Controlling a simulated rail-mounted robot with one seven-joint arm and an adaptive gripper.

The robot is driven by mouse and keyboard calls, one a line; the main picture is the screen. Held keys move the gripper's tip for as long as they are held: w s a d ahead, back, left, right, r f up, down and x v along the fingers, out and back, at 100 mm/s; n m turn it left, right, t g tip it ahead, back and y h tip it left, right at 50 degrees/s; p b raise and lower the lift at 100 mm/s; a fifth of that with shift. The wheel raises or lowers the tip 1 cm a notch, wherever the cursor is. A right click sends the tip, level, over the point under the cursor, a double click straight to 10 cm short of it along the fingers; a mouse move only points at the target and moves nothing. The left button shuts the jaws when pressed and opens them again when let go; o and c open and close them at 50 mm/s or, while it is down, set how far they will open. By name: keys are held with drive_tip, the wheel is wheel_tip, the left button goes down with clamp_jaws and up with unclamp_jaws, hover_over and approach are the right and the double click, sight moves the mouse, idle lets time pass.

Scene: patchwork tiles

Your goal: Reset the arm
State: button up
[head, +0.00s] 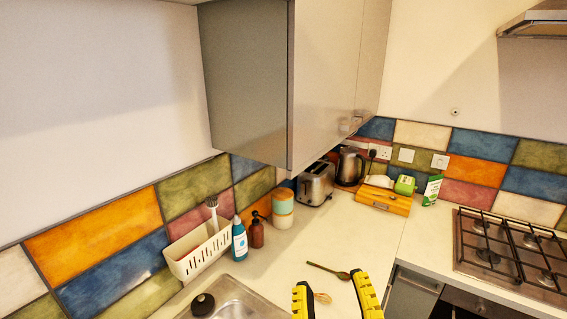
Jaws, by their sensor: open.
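My gripper (338,300) shows at the bottom of the head view, with two yellow-and-black fingers. The fingers are apart, so it is open, and I see nothing held between them. It is over the front part of the white counter (365,235). A small tan item (322,297) shows close to the left finger; I cannot tell what it is. A dark spoon (328,270) lies on the counter just beyond the fingers. The rest of my arm is out of view.
A grey wall cabinet (325,80) hangs above the counter. A sink (235,303), white rack (198,252), bottle (239,241) and canister (283,205) stand left. A toaster (315,183), kettle (349,167) and wooden board (384,201) stand behind; a gas hob (510,250) is right.

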drive_tip(key=s+r+m+t+p, duration=0.1)
drive_tip(key=s+r+m+p, duration=0.1)
drive_tip(key=r+p, duration=0.6)
drive_tip(key=s+r+m+t+p, duration=0.1)
drive_tip(key=r+m+p, duration=0.1)
drive_tip(key=r+p, duration=0.7)
wheel_tip(320, 180, up, 6)
drive_tip(key=shift+s+d+f+m+t+h, duration=0.1)
drive_tip(key=shift+s+d+m+t+h, duration=0.2)
drive_tip(key=shift+s+d+h, duration=0.1)
